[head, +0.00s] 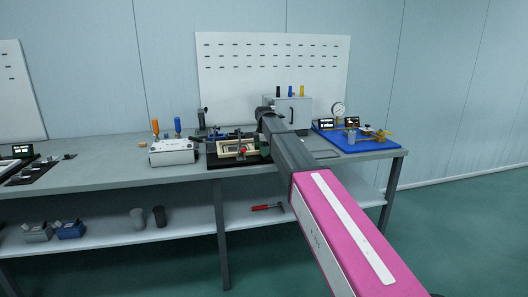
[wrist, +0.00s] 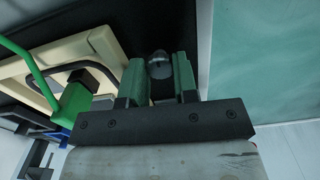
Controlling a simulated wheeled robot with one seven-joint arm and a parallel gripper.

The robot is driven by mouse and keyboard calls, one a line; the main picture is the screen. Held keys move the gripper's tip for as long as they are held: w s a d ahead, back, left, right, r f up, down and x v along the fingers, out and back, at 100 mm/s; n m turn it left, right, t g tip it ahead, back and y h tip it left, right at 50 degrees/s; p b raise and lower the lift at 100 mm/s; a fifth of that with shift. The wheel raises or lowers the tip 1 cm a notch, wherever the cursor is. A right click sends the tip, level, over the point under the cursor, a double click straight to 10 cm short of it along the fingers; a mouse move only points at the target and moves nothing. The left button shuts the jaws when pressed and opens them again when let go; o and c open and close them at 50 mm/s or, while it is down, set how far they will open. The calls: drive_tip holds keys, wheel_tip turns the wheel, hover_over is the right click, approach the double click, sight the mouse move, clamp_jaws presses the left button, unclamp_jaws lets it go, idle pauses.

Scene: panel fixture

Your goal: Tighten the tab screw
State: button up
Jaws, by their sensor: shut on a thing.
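The lower part of the screw is hidden between the fingers. Left of the fingers is the cream frame of the panel fixture (wrist: 103,43), on a black base. In the head view the fixture (head: 226,150) sits on the bench, left of my arm. My arm hides the gripper and the screw there.
A green clamp handle (wrist: 73,104) stands close left of my fingers in the wrist view. A blue tray (head: 352,140) with a gauge lies to the right.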

drive_tip(key=m, duration=0.4)
drive_tip(key=shift+m, duration=0.4)
drive_tip(key=m, duration=1.2)
drive_tip(key=shift+m, duration=0.3)
drive_tip(key=m, duration=0.3)
drive_tip(key=shift+m, duration=0.3)
drive_tip(key=m, duration=0.4)
drive_tip(key=shift+m, duration=0.3)
drive_tip(key=m, duration=0.4)
drive_tip(key=shift+m, duration=2.1)
